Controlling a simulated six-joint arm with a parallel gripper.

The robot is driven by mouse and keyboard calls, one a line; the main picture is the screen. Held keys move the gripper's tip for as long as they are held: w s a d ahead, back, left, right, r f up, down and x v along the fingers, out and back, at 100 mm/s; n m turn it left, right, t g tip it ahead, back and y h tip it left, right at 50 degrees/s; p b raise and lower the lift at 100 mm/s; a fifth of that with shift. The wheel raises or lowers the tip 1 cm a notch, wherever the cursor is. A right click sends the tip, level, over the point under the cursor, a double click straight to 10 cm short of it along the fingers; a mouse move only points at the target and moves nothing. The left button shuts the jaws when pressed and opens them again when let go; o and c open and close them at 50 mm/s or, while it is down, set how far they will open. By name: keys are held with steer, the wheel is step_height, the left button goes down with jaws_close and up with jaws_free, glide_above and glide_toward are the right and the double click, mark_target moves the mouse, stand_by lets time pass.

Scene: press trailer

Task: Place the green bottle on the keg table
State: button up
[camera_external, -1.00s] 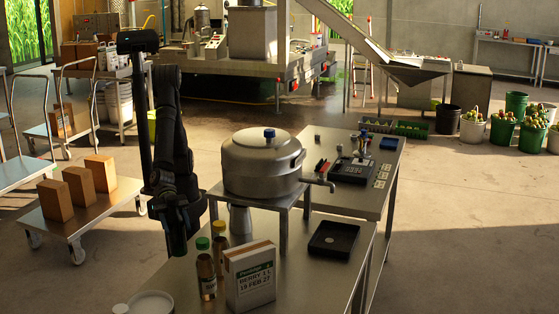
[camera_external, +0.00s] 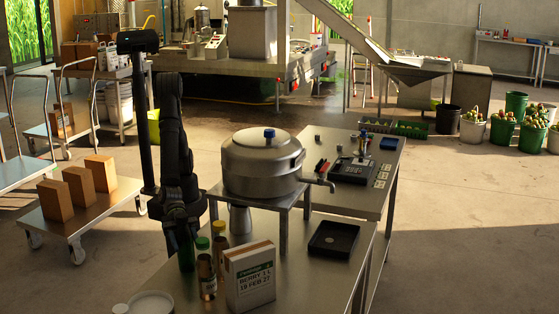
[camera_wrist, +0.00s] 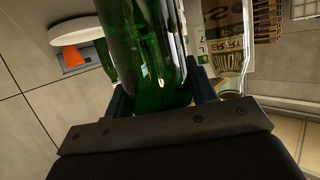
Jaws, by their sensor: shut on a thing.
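My gripper (camera_wrist: 162,95) is shut on the green bottle (camera_wrist: 145,45), which fills the middle of the wrist view between the two fingers. In the external view the bottle (camera_external: 187,256) shows as a dark green shape, roughly upright, below my gripper (camera_external: 184,220). It is just left of the small capped bottles. The steel table (camera_external: 322,292) with the lidded metal keg (camera_external: 262,165) on its raised stand lies beneath and to the right. I cannot tell whether the bottle's base touches the table.
A green-capped bottle (camera_external: 206,278), a yellow-capped bottle (camera_external: 219,244) and a printed carton (camera_external: 250,277) stand close right of the green bottle. A white round dish (camera_external: 151,304) is at the front left. A black tray (camera_external: 333,239) lies at right.

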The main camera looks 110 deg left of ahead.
steer(key=o, duration=1.2)
steer(key=shift+o, duration=0.2)
steer(key=shift+r, duration=0.2)
steer(key=v, duration=1.2)
steer(key=shift+f, duration=0.15)
steer(key=x, duration=1.2)
